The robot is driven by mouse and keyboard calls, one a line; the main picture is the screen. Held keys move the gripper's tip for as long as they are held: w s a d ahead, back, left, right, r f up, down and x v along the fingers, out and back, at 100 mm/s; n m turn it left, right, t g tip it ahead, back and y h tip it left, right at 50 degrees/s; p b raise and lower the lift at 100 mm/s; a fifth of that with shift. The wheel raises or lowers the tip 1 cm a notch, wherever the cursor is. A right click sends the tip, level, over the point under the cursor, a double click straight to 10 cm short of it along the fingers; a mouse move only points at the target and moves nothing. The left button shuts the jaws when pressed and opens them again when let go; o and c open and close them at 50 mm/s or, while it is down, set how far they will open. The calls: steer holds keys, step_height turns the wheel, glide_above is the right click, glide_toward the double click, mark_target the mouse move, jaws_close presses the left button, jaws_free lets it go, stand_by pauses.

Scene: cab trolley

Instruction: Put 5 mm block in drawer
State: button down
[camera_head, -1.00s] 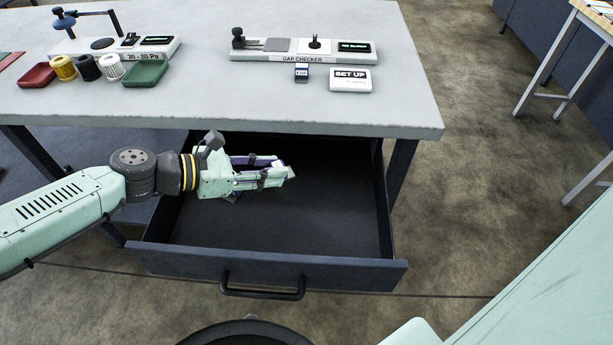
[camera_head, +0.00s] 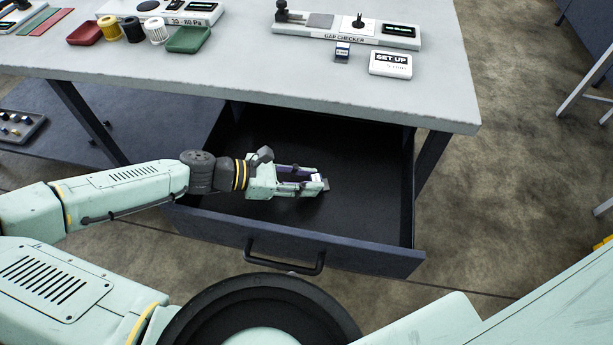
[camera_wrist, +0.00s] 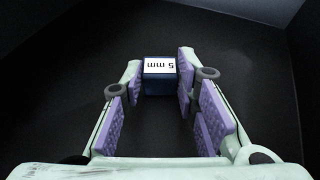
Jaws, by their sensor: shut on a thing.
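The 5 mm block (camera_wrist: 159,78) is dark blue with a white label reading "5 mm", upside down in the wrist view. My gripper (camera_head: 322,184) is shut on it, with the purple finger pads on both sides of the block. The drawer (camera_head: 370,220) under the bench is pulled open, dark inside, and looks empty. My gripper and the block are inside the drawer's outline. I cannot tell whether the block touches the drawer floor.
The drawer's front panel with its handle (camera_head: 285,262) faces me. The bench top (camera_head: 250,75) overhangs the drawer's back. On it stand the gap checker (camera_head: 345,38), another small block (camera_head: 342,52) and a "SET UP" card (camera_head: 390,64). The drawer's right side is clear.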

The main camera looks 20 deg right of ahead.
steer(key=shift+f, duration=0.1)
steer(key=shift+f, duration=0.1)
steer(key=c, duration=1.2)
jaws_free()
steer(key=shift+c, duration=0.2)
steer(key=shift+r, duration=0.2)
steer(key=shift+w+a, duration=0.1)
steer(key=shift+a, duration=0.2)
steer(key=b+v, duration=0.2)
steer(key=v, duration=0.5)
steer(key=shift+r, duration=0.1)
